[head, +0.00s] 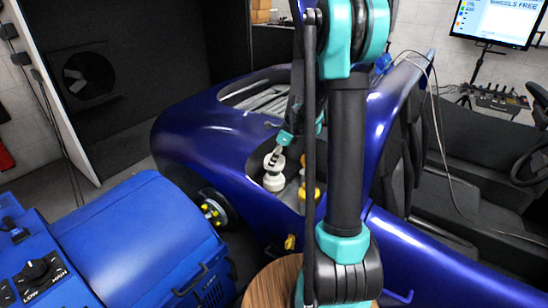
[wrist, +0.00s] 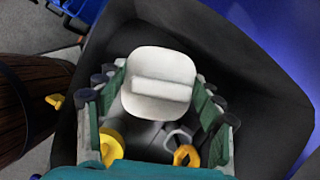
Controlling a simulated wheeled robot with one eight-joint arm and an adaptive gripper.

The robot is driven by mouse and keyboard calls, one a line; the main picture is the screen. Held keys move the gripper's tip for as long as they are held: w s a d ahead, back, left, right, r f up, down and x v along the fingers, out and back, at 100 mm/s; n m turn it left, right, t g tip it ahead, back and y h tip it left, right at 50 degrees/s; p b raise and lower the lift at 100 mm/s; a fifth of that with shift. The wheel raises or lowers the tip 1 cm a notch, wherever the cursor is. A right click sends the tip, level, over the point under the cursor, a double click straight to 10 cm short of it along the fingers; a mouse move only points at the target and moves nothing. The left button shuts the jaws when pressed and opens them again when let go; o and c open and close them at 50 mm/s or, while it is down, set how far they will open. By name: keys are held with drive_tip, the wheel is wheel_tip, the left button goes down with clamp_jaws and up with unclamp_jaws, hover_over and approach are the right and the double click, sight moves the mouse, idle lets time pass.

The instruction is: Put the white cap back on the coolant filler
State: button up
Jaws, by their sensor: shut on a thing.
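The white cap (wrist: 160,82) is between the two fingers of my gripper (wrist: 158,92) in the wrist view, with its raised bar facing the camera. My gripper is shut on it. In the head view my gripper (head: 272,152) points down into the open bay of the blue car, with the white cap (head: 273,162) at its tips. A white filler body (head: 273,183) shows directly below the cap. I cannot tell whether the cap touches it or is a little above it. The cap hides the filler's mouth in the wrist view.
A yellow cap (wrist: 112,142) and a yellow ring handle (wrist: 186,155) are close to the fingers. The blue car body (head: 215,130) surrounds the bay. A blue machine (head: 140,240) stands at left, and a round wooden top (head: 270,285) is at the front.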

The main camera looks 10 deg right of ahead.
sight(279, 160)
drive_tip(key=shift+f, duration=2.55)
drive_tip(key=shift+a+f, duration=0.1)
drive_tip(key=shift+f, duration=0.5)
drive_tip(key=o, duration=0.9)
drive_tip(key=shift+r, duration=0.1)
drive_tip(key=shift+v, duration=5.45)
